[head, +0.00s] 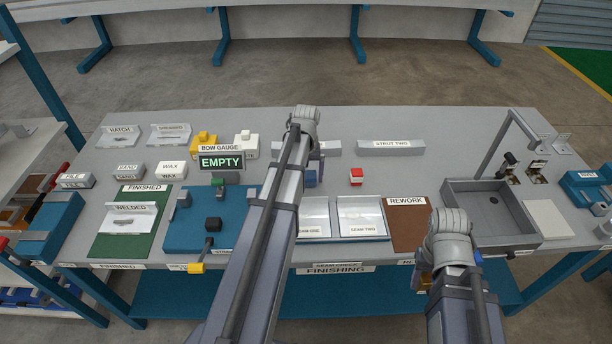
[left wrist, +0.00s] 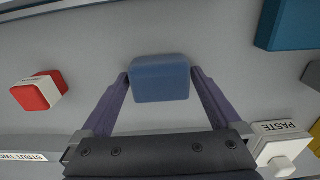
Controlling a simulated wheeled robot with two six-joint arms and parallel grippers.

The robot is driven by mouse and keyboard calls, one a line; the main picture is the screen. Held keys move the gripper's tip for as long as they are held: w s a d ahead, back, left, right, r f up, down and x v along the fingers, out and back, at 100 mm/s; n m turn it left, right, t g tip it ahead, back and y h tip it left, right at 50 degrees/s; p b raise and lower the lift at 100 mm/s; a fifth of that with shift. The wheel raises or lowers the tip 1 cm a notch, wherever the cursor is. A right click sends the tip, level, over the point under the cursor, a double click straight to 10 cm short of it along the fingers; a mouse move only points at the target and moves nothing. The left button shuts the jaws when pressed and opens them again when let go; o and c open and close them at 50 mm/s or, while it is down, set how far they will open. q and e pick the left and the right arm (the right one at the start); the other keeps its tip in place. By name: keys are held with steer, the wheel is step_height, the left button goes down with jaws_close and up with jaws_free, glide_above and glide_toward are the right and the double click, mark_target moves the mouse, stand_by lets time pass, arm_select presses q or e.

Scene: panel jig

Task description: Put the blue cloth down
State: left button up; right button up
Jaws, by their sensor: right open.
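The blue cloth (head: 310,179) is a small folded block, just right of my left forearm in the head view. In the left wrist view the blue cloth (left wrist: 160,78) sits between the two fingertips, with a finger against each side. My left gripper (left wrist: 160,80) is shut on it; in the head view the gripper (head: 316,170) is partly hidden by the arm. I cannot tell whether the cloth touches the bench. My right gripper (head: 478,257) is at the front right, mostly hidden behind its own wrist, and open.
A red and white block (head: 356,177) stands right of the cloth. The seam two panel (head: 362,215) and brown rework mat (head: 409,228) lie nearer the front. The strut two bar (head: 391,148) is behind. A sink (head: 490,231) is at right. Bench around the red block is bare.

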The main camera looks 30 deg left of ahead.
mark_target(306, 175)
arm_select(q)
steer(key=shift+r, duration=0.1)
step_height(306, 175, up, 12)
steer(key=p, duration=1.2)
steer(key=s+d+m, duration=0.5)
steer(key=s+d, duration=0.3)
steer(key=d, duration=0.7)
steer(key=s+d+m+y, duration=0.1)
steer(key=s+d+m, duration=0.4)
steer(key=d, duration=1)
steer(key=s, duration=0.3)
steer(key=shift+s+d+r, duration=0.15)
steer(key=shift+s+d, duration=0.1)
steer(key=shift+s, duration=0.05)
steer(key=shift+w, duration=0.1)
